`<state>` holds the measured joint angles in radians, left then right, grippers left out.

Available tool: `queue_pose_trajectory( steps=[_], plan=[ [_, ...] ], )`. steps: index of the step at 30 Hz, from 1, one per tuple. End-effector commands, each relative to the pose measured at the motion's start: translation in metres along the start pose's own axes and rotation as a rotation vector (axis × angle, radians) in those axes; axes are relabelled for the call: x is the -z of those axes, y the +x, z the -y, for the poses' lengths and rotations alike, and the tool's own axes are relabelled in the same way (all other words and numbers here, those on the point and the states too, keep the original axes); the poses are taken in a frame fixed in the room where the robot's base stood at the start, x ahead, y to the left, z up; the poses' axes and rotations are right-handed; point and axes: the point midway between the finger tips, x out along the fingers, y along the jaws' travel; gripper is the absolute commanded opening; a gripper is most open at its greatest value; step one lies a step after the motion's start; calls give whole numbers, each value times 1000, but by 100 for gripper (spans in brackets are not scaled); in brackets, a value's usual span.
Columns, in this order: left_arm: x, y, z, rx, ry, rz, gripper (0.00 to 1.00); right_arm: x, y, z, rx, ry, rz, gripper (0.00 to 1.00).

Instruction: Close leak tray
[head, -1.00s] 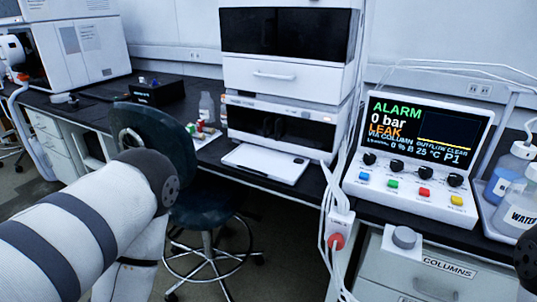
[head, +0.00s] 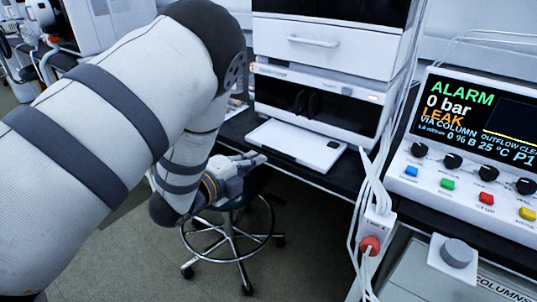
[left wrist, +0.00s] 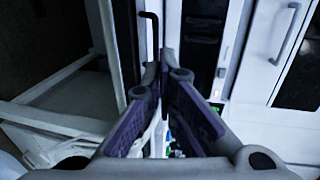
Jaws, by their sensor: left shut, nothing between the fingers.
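The leak tray (head: 297,146) is a flat white tray sticking out from the foot of the white instrument stack (head: 318,98) in the head view. A small dark mark shows near its right end. My left gripper (head: 262,158) is shut and empty, just in front of the tray's left front edge; I cannot tell whether it touches. In the left wrist view, the fingers of the left gripper (left wrist: 164,75) are together with nothing held. I cannot pick out the tray for sure there. My right gripper is out of view.
The controller screen (head: 478,112) at the right reads ALARM, 0 bar, LEAK. White cables and a red plug (head: 370,246) hang right of the tray. A stool (head: 232,235) stands below my left gripper. A closed drawer with a handle (head: 313,42) sits above.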

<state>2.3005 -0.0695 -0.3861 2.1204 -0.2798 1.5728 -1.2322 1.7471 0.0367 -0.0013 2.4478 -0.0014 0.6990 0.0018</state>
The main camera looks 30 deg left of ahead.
Motion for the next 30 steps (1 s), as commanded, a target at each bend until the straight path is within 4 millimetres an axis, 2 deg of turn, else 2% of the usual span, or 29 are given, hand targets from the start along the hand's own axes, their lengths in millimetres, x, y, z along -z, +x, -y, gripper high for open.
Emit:
queue_pose_trajectory(
  steps=[3,9,24,26,30],
  plan=[
    [0,25,-2,-1,-1,0,0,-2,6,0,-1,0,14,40],
    [0,52,-2,-2,-3,1,0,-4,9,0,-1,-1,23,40],
    [0,63,-1,-1,-3,1,0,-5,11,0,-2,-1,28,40],
    [0,72,-1,-3,-1,-1,0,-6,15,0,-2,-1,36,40],
    [1,110,2,-5,0,-3,0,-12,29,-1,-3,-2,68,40]
  ],
)
